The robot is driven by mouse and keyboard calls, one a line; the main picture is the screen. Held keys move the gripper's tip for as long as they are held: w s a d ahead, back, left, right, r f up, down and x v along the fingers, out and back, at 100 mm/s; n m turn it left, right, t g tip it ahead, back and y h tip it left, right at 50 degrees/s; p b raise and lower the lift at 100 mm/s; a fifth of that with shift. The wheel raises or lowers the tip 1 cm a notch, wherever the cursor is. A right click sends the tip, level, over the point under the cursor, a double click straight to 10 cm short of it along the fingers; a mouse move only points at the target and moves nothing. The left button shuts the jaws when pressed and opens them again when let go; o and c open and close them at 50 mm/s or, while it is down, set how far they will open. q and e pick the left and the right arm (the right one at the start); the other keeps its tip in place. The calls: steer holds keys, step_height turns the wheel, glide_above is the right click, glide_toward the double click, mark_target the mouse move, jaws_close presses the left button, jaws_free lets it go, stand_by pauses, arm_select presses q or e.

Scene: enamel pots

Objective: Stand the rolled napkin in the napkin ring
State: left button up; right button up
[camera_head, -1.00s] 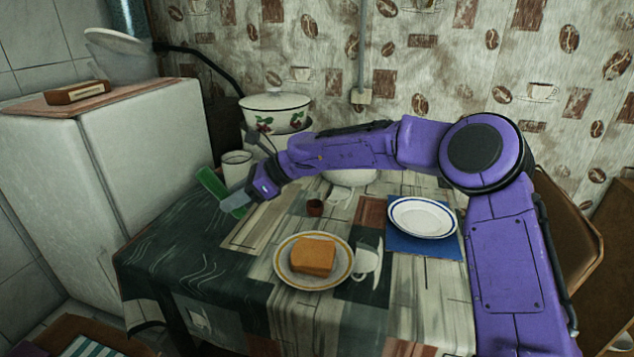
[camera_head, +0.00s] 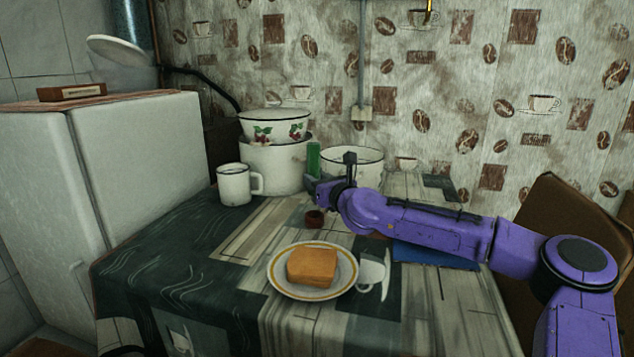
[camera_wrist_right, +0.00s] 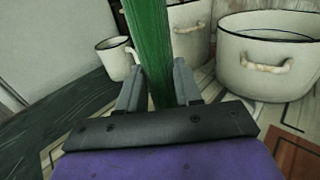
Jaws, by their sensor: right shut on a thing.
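The rolled napkin is a green roll (camera_head: 313,158), held upright by my right gripper (camera_head: 312,187). The right gripper is shut on it, with a finger on each side of the green roll (camera_wrist_right: 157,60) in the right wrist view. The napkin ring (camera_head: 315,218) is a small reddish-brown ring standing on the table, just below the gripper in the head view. The napkin's lower end is hidden by the gripper, and I cannot tell whether it is directly over the ring. The ring does not show in the wrist view. My left gripper is not in view.
A white mug (camera_head: 235,185) stands left of the gripper. Stacked enamel pots (camera_head: 275,168) and a wide white pot (camera_head: 352,163) stand behind it. The table's left part is clear.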

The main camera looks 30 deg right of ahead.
step_height(320, 180, down, 5)
steer(key=b, duration=0.3)
steer(key=shift+r, duration=0.2)
step_height(320, 180, down, 3)
steer(key=b, duration=0.3)
steer(key=shift+r, duration=0.1)
steer(key=o, duration=1.1)
